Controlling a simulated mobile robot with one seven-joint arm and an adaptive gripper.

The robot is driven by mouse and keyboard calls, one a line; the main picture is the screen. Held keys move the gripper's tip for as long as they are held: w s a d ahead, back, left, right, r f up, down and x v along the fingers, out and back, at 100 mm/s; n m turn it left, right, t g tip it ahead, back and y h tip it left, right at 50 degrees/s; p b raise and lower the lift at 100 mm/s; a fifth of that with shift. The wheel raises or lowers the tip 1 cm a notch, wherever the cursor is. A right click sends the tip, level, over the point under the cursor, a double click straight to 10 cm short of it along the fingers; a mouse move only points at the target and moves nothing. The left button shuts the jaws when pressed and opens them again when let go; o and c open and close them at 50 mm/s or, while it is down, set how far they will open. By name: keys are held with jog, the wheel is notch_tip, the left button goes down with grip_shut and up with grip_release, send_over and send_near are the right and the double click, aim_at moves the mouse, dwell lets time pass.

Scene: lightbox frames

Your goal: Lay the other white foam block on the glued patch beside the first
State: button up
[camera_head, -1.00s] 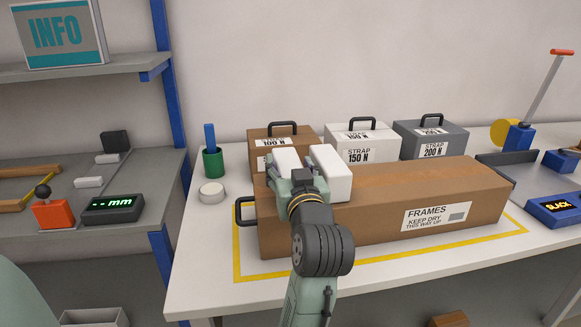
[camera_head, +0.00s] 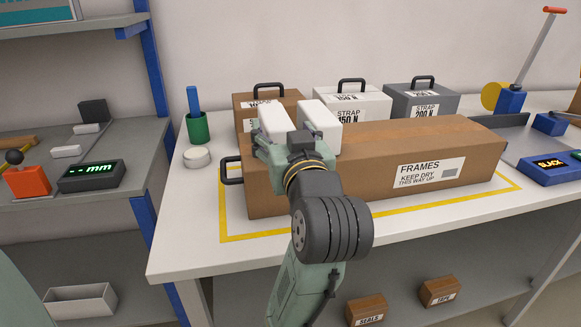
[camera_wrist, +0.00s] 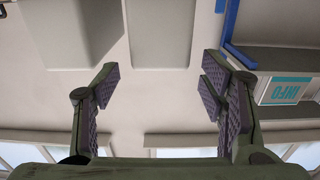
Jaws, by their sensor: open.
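Two white foam blocks lie side by side on top of the long brown FRAMES box (camera_head: 380,155), near its left end. The left block (camera_head: 272,120) and the right block (camera_head: 321,128) have a narrow gap between them. My gripper (camera_head: 268,140) is at the near side of the left block. In the wrist view my gripper (camera_wrist: 152,85) is open with nothing between its fingers. Two pale block faces, one at the left (camera_wrist: 75,30) and one in the middle (camera_wrist: 163,35), show beyond the fingertips, apart from them. The glued patch is not visible; the blocks and my arm may cover it.
Three handled STRAP boxes, brown (camera_head: 268,97), white (camera_head: 352,100) and grey (camera_head: 422,98), stand behind. A green cup (camera_head: 197,128) and a white round item (camera_head: 196,157) are at the left. The yellow-outlined tabletop in front is mostly clear.

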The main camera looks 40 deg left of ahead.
jog(key=s+d+b, duration=0.1)
jog(key=b, duration=0.1)
jog(key=shift+f+b, duration=0.3)
jog(key=shift+b, duration=0.05)
jog(key=shift+r+b+v, duration=0.2)
jog(key=shift+b+v, duration=0.55)
jog(key=shift+v, duration=0.15)
jog(key=shift+r+b+v, duration=0.15)
jog(key=shift+b+v, duration=0.55)
jog(key=shift+v, duration=0.25)
